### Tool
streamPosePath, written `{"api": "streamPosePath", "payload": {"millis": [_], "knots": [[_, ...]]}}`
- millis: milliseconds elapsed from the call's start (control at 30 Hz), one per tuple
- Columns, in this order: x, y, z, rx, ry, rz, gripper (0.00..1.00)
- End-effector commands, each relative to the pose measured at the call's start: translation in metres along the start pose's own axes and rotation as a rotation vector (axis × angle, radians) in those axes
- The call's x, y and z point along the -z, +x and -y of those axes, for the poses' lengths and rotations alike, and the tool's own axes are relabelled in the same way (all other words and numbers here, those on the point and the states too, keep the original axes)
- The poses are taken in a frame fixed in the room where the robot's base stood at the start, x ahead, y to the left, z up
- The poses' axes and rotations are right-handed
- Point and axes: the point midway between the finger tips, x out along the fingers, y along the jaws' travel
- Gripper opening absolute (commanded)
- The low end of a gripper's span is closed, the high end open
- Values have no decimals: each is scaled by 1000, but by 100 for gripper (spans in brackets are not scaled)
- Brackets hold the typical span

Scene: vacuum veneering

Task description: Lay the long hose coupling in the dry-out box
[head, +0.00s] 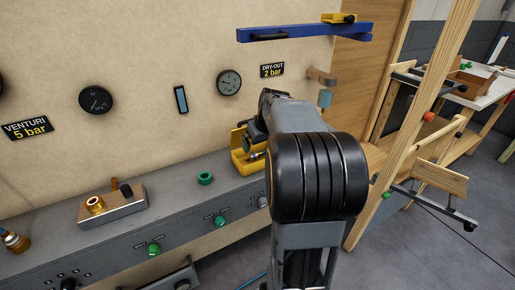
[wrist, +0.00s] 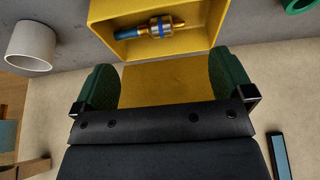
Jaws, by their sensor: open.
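The yellow dry-out box (head: 239,160) stands on the grey ledge under the "DRY-OUT 2 bar" sign, partly hidden behind my arm. In the wrist view the yellow box (wrist: 198,48) is at the top. A hose coupling (wrist: 152,30) with metal, brass and blue parts lies inside it on its side. My gripper (wrist: 165,82) is open, with a green pad on either side of a yellow panel of the box. The pads are apart from the coupling, and I cannot tell if they touch the box. In the head view my gripper is mostly hidden by my arm.
A green ring (head: 205,178) lies on the ledge left of the box. A metal block with a brass fitting (head: 95,204) is farther left. A white cup (wrist: 31,46) stands beside the box in the wrist view. A blue rail (head: 300,32) juts above.

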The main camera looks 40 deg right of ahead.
Motion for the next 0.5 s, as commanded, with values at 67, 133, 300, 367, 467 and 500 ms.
{"api": "streamPosePath", "payload": {"millis": [67, 133, 300, 367, 467, 500], "knots": [[0, -13, 0, -1, 1, -1, 99], [0, -21, 0, -1, 1, -2, 99], [-4, -33, 13, 6, -7, 5, 99], [-12, -35, 37, 15, -20, 19, 99], [-42, -34, 93, 32, -44, 52, 99], [-58, -34, 114, 38, -55, 66, 99]]}}
